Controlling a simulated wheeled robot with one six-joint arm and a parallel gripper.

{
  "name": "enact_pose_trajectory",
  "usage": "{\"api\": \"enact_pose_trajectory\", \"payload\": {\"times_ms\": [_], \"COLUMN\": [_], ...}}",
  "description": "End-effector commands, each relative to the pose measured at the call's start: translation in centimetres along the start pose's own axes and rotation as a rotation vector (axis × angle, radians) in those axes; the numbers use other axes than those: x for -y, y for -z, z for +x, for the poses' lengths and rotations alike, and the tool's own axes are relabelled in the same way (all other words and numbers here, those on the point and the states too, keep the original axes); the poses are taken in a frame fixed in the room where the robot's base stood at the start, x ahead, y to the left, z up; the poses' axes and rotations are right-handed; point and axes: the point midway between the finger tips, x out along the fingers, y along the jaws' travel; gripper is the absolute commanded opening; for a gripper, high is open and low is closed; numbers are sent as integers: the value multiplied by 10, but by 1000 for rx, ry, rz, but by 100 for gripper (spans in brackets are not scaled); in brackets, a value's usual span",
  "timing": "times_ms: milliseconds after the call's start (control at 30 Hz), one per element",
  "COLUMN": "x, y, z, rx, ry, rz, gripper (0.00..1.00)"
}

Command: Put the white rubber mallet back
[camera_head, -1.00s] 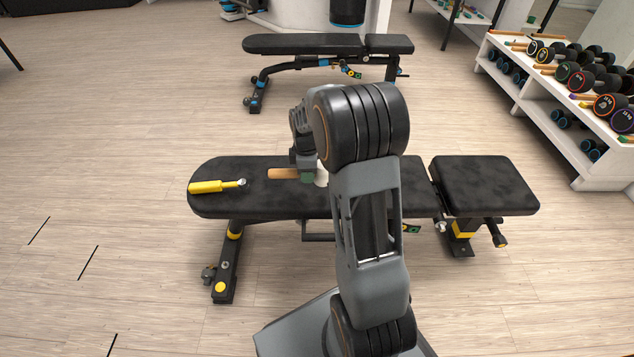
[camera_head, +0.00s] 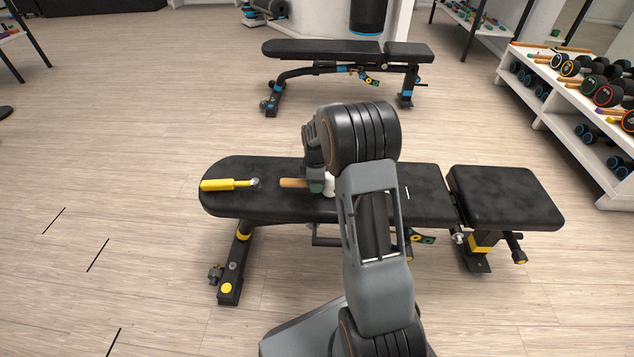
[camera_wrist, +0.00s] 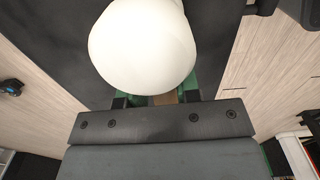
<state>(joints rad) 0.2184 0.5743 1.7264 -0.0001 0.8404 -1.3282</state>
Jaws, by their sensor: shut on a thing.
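The white rubber mallet has a wooden handle (camera_head: 294,183) that points left over the near black bench (camera_head: 430,200). Its white head (camera_head: 329,186) shows partly beside my arm. My gripper (camera_head: 316,187) is shut on the mallet near the head, with green fingertips around the handle. In the wrist view the white head (camera_wrist: 143,45) fills the top middle and hides most of the fingers (camera_wrist: 160,100). The mallet is at or just above the bench pad; I cannot tell whether it touches.
A yellow-handled tool (camera_head: 228,185) lies on the left of the near bench. A second bench (camera_head: 322,49) stands behind. A white rack (camera_head: 560,115) with dumbbells and small tools is at the right. Open wooden floor lies to the left.

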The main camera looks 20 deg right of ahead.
Motion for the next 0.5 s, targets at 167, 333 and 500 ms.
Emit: {"api": "enact_pose_trajectory", "payload": {"times_ms": [167,333,500], "x": [0,0,0], "y": [0,0,0], "z": [2,2,2], "rx": [0,0,0], "ry": [0,1,1], "rz": [0,0,0], "gripper": [38,55,56]}}
